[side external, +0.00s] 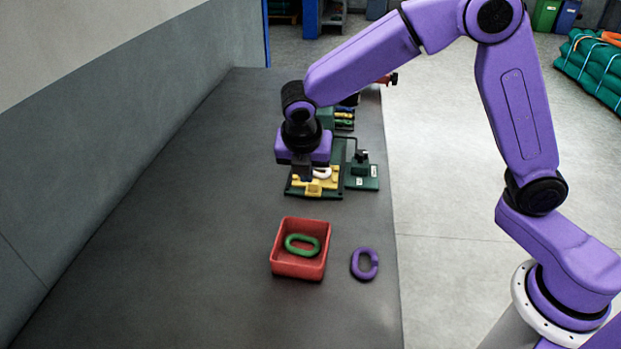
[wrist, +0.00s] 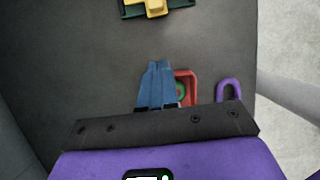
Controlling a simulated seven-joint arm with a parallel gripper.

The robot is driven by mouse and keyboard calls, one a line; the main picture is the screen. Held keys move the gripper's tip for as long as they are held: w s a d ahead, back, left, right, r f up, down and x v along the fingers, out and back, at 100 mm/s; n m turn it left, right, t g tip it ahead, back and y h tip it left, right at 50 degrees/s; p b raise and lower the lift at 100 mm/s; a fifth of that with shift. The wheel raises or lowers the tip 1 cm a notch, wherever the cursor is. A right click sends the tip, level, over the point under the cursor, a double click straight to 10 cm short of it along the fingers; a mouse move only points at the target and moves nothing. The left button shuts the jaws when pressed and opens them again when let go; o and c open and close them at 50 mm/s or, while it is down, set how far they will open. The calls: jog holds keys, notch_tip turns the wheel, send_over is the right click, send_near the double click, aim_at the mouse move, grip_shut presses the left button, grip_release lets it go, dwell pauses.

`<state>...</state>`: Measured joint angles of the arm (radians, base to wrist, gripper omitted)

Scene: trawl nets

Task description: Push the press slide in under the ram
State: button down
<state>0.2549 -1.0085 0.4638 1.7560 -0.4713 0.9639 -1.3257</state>
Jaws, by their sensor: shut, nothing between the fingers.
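The press slide (side external: 330,184) is yellow, with a raised yellow block at its near end, and sits on a dark green base (side external: 297,193). A pale pink link (side external: 322,173) lies on the slide. The slide's near end also shows at the top edge of the wrist view (wrist: 155,8). My gripper (side external: 306,179) is shut and empty, pointing down over the left part of the slide; its blue fingers (wrist: 160,63) are together in the wrist view. I cannot tell whether they touch the slide. The ram is not clearly visible behind my wrist.
A red bin (side external: 299,267) holding a green link (side external: 302,245) stands nearer on the bench. A purple open link (side external: 364,264) lies to its right. A green block with a black post (side external: 361,176) stands right of the slide. The bench's left side is clear.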

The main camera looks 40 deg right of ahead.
aim_at(317, 172)
jog(key=x, duration=1)
jog(key=shift+s, duration=0.15)
jog(key=shift+w+d, duration=0.85)
jog(key=shift+w, duration=0.05)
jog(key=shift+w+d+r, duration=0.1)
jog(key=shift+w+d, duration=0.4)
jog(key=shift+w, duration=0.05)
jog(key=w+d, duration=0.7)
jog(key=shift+w+d, duration=0.1)
jog(key=shift+d, duration=0.1)
jog(key=shift+a, duration=0.1)
